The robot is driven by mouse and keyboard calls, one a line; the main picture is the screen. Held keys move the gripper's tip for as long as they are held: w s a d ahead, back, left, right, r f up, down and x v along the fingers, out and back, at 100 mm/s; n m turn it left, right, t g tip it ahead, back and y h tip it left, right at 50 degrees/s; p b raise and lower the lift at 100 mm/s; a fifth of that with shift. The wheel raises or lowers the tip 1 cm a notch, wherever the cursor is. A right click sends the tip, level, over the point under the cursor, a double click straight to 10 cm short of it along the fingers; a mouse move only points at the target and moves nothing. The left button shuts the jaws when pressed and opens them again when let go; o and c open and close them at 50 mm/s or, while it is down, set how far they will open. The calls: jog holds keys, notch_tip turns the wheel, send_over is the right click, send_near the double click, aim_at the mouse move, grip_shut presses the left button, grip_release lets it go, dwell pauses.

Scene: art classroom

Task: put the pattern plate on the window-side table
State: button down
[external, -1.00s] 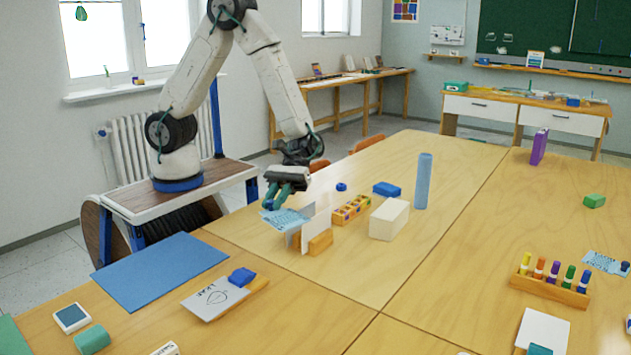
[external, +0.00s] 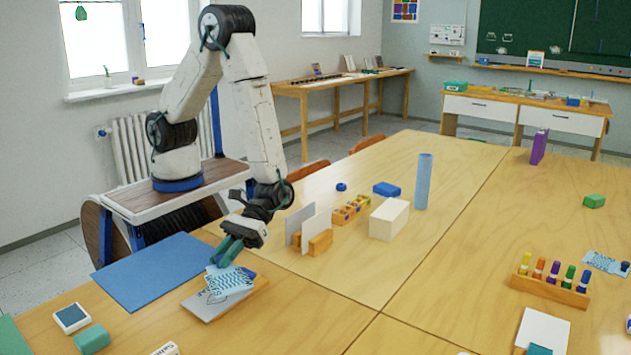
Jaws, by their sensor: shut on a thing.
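My gripper (external: 229,252) is shut on the pattern plate (external: 228,282), a thin light plate with blue markings. I cannot tell whether the plate touches the card. The large joined wooden table (external: 300,325) runs below the gripper. A narrow wooden table (external: 345,82) stands along the back wall near the far window.
A blue mat (external: 150,272) lies left of the gripper. Upright grey and white panels in a wooden holder (external: 320,242), a paint box (external: 350,210), a white block (external: 389,219) and a blue cylinder (external: 423,182) stand to the right. The table's near middle is clear.

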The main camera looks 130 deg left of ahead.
jog(key=shift+f, duration=0.8)
send_over(260, 328)
jog(key=shift+f, duration=2.45)
jog(key=shift+f, duration=0.1)
jog(key=c, duration=1.3)
grip_release()
